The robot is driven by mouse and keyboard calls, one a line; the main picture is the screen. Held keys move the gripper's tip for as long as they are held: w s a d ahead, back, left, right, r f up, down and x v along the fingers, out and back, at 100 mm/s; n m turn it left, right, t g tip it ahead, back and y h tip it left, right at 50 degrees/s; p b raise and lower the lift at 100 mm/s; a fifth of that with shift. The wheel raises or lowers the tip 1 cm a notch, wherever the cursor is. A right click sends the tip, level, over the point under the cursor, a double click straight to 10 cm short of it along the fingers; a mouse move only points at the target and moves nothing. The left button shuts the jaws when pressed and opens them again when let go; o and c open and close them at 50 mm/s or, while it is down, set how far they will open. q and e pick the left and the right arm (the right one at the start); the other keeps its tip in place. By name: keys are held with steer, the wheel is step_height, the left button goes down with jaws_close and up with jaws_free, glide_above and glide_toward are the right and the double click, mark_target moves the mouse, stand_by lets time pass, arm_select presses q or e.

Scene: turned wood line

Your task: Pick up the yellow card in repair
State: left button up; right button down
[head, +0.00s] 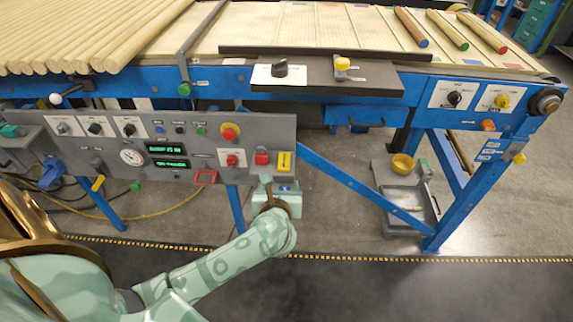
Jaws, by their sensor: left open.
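A small yellow upright piece (284,161), which looks like the yellow card, sits at the right end of the grey control panel (215,128). Any lettering that marks repair is too small to read. My left gripper (277,186) is just below the panel's lower right corner, under the yellow piece. It is open, and I see nothing held in it. Whether its fingers touch the panel I cannot tell. My right gripper is not in view.
A red block (262,158) sits close left of the yellow piece, and a red button (232,160) farther left. Blue frame legs and a diagonal brace (335,188) stand to the right. Wooden rods (80,35) lie on the table above. Open floor lies below.

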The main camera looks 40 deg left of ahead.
arm_select(q)
steer(key=b, duration=0.4)
glide_toward(284, 164)
steer(key=w+a, duration=0.2)
steer(key=shift+w+f, duration=0.45)
steer(key=shift+w, duration=0.2)
steer(key=b+x, duration=0.1)
steer(key=x, duration=0.1)
steer(key=b+x, duration=0.1)
steer(key=x, duration=0.2)
steer(key=shift+s+f+b, duration=0.2)
steer(key=shift+f+b, duration=0.15)
steer(key=shift+f, duration=0.05)
steer(key=shift+w+r, duration=0.1)
steer(key=shift+r, duration=0.15)
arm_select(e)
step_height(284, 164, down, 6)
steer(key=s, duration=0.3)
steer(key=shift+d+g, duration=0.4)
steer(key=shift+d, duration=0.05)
arm_select(q)
steer(key=c, duration=1.1)
